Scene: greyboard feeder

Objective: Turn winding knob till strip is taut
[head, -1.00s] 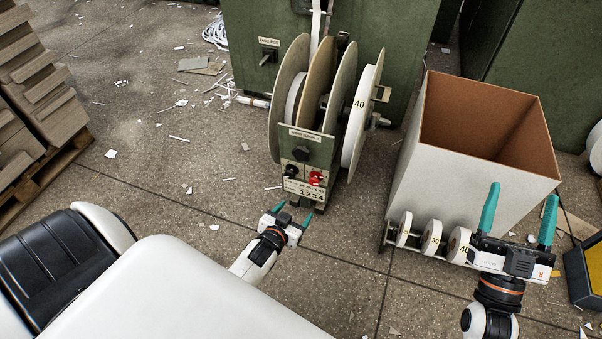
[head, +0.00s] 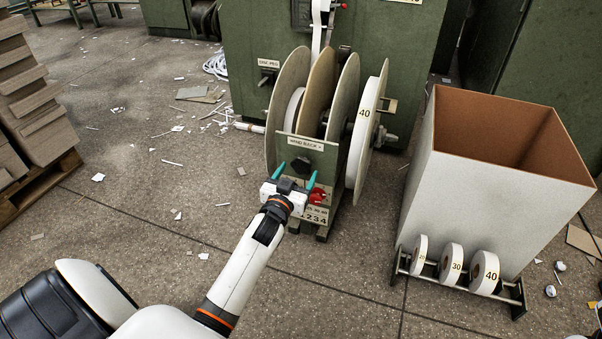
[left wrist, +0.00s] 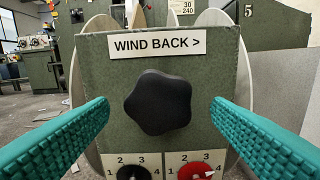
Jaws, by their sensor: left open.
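The winding knob is a black lobed knob (left wrist: 158,102) under a "WIND BACK >" label (left wrist: 157,43) on a green panel. In the head view the knob (head: 302,161) sits on the front of the reel unit. My left gripper (head: 295,175) is open in front of the panel. In the left wrist view its teal fingers stand either side of the knob, apart from it. The white strip (head: 318,28) runs from the green machine down to the reels; whether it is taut I cannot tell. My right gripper is out of view.
Below the knob are a black selector (left wrist: 133,173) and a red selector (left wrist: 196,171). A disc marked 40 (head: 364,115) stands right of the panel. A tall open box (head: 458,195) and a rack of small rolls (head: 453,263) stand farther right. Paper scraps litter the floor.

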